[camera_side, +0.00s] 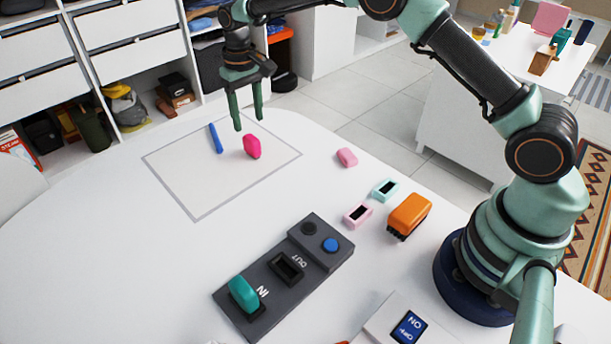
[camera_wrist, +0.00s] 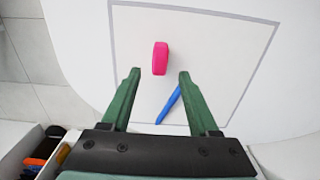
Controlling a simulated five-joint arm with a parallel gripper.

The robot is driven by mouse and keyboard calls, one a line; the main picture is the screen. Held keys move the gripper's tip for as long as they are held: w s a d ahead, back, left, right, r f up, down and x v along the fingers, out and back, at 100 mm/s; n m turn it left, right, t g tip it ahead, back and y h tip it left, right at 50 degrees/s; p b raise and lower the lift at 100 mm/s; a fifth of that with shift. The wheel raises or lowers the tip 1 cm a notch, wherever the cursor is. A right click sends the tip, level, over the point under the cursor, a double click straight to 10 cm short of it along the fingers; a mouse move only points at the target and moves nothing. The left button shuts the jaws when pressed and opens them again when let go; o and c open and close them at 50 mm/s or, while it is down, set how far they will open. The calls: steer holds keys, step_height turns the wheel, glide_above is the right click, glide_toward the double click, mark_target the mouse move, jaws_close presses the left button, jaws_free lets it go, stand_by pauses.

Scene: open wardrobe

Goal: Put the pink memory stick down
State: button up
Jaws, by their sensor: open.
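In the wrist view the fingers (camera_wrist: 158,75) are spread apart with a gap on each side of the stick. A blue stick-like piece (camera_side: 215,138) lies inside the square to the left of it.
A dark panel (camera_side: 318,274) marked IN and OUT holds a teal piece (camera_side: 243,294) and a blue button (camera_side: 330,245). A pale pink piece (camera_side: 347,157), two small framed pieces and an orange brush-like block (camera_side: 409,214) lie right of the square. The table's left is clear.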

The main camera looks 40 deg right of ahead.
step_height(320, 180, up, 5)
step_height(320, 180, up, 8)
steer(key=t, duration=0.1)
glide_above(251, 137)
steer(key=s+d, duration=0.3)
steer(key=s, duration=0.1)
steer(key=s+d+r+t, duration=0.2)
steer(key=s+r, duration=0.3)
steer(key=s, duration=0.1)
steer(key=s+d+f+t, duration=0.1)
steer(key=s, duration=0.7)
steer(key=s+d+f+t, duration=0.1)
steer(key=s+d, duration=0.1)
steer(key=s, duration=0.6)
steer(key=shift+s+d+f+t, duration=0.25)
steer(key=shift+s+t, duration=0.05)
